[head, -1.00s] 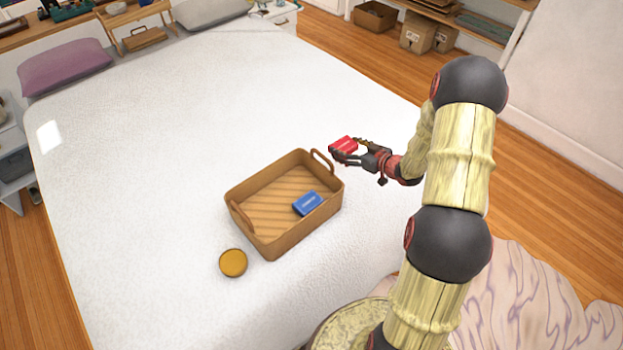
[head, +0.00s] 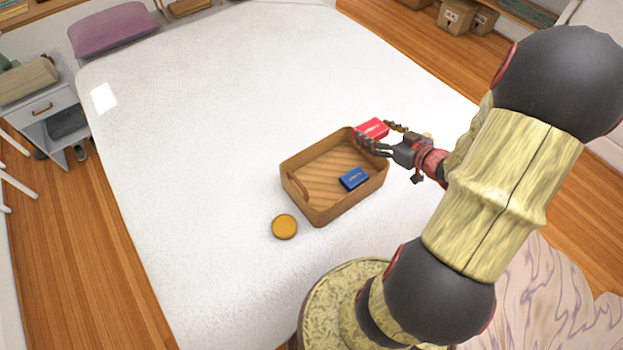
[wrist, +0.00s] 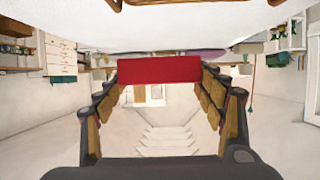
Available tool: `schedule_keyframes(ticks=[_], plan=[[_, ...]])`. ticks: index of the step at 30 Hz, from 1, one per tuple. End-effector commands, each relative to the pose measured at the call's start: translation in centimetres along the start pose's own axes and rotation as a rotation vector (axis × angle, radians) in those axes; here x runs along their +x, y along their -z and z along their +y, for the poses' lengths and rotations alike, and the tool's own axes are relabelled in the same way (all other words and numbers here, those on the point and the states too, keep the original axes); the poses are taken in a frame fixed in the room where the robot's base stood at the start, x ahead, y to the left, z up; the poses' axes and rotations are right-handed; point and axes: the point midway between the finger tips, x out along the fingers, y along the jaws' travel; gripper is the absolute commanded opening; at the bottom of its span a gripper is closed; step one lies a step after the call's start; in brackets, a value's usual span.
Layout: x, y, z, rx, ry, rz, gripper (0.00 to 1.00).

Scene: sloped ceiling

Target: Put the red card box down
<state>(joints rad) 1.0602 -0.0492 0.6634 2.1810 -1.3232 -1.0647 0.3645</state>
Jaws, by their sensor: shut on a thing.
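The red card box (head: 371,129) is between the fingers of my gripper (head: 378,138), held near the back right rim of the wooden tray basket (head: 300,194). In the wrist view the red card box (wrist: 159,69) spans the gap between both fingertips. My gripper is shut on it. A blue card box (head: 354,178) lies inside the basket at its right side. In the head view the fingers cover part of the basket's back right end; the exact height of the red box above the bed cannot be told.
The basket stands on a wide white bed (head: 200,110). A round yellow-orange tin (head: 285,227) sits just in front of the basket. A small yellowish thing shows partly behind my wrist. The bed left of the basket is clear. A purple pillow (head: 112,29) lies far left.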

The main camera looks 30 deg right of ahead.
Motion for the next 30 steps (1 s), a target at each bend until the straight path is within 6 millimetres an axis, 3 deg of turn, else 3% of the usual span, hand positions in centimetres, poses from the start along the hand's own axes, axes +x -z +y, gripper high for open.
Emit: schedule_keyframes(ticks=[4,10,21,24,30], plan=[[0.0,-1.1,-1.7,-0.007,0.021,0.001,0.39],[1.4,-1.4,-1.9,-0.017,0.037,0.001,0.39],[9.9,-1.9,0.7,-0.016,0.038,0.001,0.39],[11.9,-3.2,1.2,-0.013,0.037,0.0,0.39],[14.5,-4.6,1.9,-0.014,0.035,0.0,0.39]])
